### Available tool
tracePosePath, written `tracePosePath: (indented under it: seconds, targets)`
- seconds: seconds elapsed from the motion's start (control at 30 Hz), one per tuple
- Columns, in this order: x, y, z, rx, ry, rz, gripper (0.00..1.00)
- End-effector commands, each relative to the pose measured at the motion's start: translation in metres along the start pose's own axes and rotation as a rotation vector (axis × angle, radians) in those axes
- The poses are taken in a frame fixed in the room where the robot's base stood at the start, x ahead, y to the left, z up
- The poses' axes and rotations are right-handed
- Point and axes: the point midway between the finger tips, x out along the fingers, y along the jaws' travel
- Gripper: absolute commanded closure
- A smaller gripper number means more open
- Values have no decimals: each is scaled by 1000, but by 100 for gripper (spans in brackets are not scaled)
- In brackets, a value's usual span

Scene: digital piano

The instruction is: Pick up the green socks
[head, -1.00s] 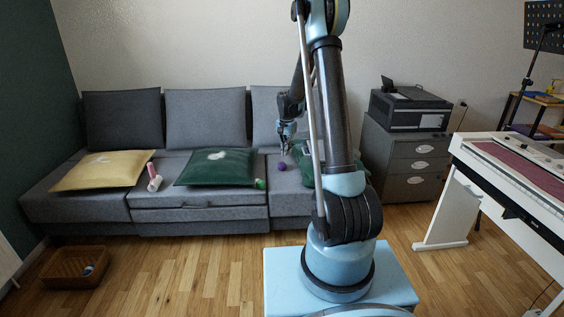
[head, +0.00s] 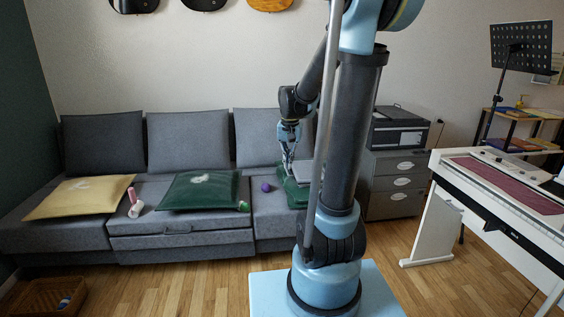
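A small bright green bundle (head: 243,206), which looks like the green socks, lies on the grey sofa (head: 180,240) at the front right corner of a dark green cushion (head: 200,191). It is small in the picture, so its exact shape is unclear. My gripper (head: 289,172) points down over the right part of the sofa, to the right of and farther back than the bundle, apart from it. It is just above or at a second green cushion (head: 294,194), partly hidden by my arm. The fingers are too small to tell open from shut.
A purple ball-like item (head: 266,187) lies between the bundle and my gripper. A pink-and-white item (head: 135,204) and a yellow cushion (head: 80,196) are farther left. A wicker basket (head: 40,298) stands on the floor. A digital piano (head: 500,190) is at right.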

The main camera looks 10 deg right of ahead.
Motion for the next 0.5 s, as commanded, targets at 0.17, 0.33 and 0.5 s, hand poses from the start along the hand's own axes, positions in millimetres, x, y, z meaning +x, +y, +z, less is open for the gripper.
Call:
tracePosePath:
  seconds: [0.17,0.33,0.5]
  targets:
    - [-11,22,41,-54,14,-4,100]
    - [-15,41,79,-108,26,-6,100]
    - [-13,58,115,-162,40,-8,100]
